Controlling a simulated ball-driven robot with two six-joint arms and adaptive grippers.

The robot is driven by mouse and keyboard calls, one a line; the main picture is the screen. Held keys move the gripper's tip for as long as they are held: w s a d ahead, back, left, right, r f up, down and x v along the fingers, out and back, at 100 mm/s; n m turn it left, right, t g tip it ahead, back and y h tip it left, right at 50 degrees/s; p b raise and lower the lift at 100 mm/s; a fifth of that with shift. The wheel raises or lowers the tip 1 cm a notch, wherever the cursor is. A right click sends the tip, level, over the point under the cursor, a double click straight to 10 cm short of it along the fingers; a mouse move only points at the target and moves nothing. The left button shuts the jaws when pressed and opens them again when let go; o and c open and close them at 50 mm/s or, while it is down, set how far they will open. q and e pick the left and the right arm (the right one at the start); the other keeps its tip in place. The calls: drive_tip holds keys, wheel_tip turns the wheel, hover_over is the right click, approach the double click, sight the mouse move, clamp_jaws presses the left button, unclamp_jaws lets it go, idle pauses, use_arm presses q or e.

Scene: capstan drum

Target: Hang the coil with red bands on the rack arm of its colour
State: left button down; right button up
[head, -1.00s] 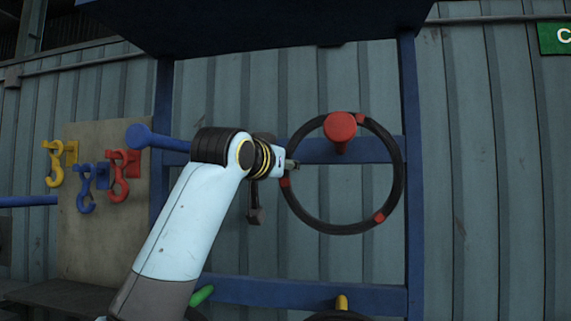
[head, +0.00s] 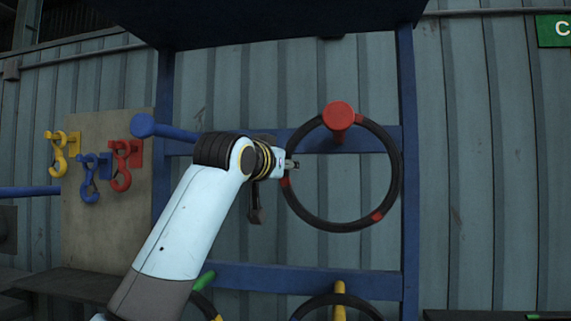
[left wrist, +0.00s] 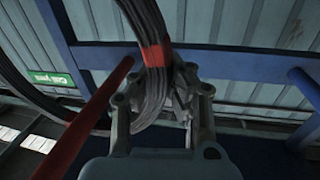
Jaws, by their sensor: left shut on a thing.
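The black coil with red bands (head: 391,198) hangs upright at the rack, a large ring in the head view. My left gripper (head: 291,165) is shut on its left side, near a red band. In the left wrist view the jaws (left wrist: 160,95) close around the coil's strands (left wrist: 146,22) just below a red band. The red rack arm (head: 340,116) is at the top of the ring, its round end in front of the coil and hiding part of the top edge. I cannot tell whether the coil rests on the arm. My right gripper is not in view.
A blue arm (head: 144,126) sticks out at the left. Green (head: 204,281) and yellow (head: 340,297) arms are below, with coils near them. Yellow, blue and red hooks hang on a board (head: 110,220). The blue rack post (head: 409,180) stands right of the coil.

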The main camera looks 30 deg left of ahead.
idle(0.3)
use_arm(q)
drive_tip(key=c, duration=1.3)
unclamp_jaws()
drive_tip(key=shift+o, duration=0.2)
drive_tip(key=shift+f, duration=0.25)
drive_tip(key=s+d, duration=0.1)
drive_tip(key=s, duration=1.1)
drive_tip(key=shift+r, duration=0.25)
